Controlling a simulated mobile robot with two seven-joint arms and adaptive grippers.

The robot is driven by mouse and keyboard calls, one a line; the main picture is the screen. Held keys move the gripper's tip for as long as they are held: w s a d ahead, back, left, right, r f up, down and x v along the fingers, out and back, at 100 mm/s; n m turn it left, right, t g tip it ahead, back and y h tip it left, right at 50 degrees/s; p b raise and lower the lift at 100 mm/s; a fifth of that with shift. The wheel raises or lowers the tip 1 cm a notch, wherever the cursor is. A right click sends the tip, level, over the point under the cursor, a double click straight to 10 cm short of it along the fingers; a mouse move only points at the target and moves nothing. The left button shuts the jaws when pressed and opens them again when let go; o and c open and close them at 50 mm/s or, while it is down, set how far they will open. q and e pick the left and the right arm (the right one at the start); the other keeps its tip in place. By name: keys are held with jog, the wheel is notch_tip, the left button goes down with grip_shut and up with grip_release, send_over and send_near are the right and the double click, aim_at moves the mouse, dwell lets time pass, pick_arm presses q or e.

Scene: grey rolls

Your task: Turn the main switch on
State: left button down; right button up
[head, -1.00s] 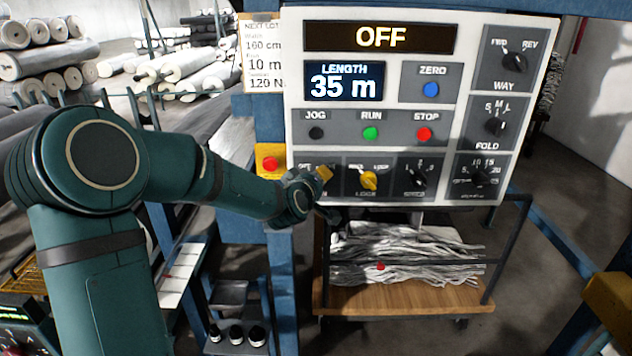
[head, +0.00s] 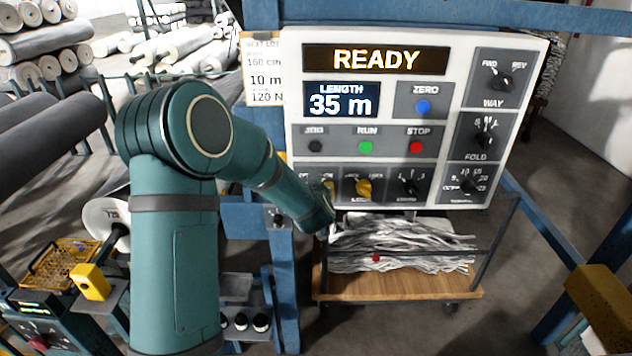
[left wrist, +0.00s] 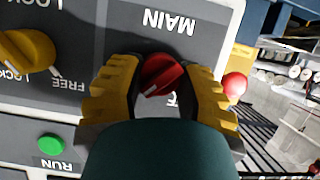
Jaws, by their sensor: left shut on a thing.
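The control panel (head: 300,140) faces me in the head view, and its top display (head: 375,60) reads READY. The main switch (left wrist: 162,75) is a red knob with a white mark, under the label MAIN in the left wrist view. My left gripper (left wrist: 163,85) has its yellow fingers on both sides of this knob and is shut on it. In the head view my left gripper (head: 328,188) is at the panel's lower left corner, and the knob is hidden there. My right gripper is not in view.
The yellow lock knob (head: 364,188) is close beside the main switch. A red button (left wrist: 235,85) is close on the other side. A cart (head: 400,288) with grey strips stands below the panel. A blue post (head: 283,290) stands near my left arm.

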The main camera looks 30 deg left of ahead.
pick_arm(q)
jog(key=shift+r, duration=0.1)
jog(key=shift+p, duration=0.3)
jog(key=c, duration=0.5)
grip_release()
jog(key=v, duration=1.2)
jog(key=shift+w+d, duration=0.1)
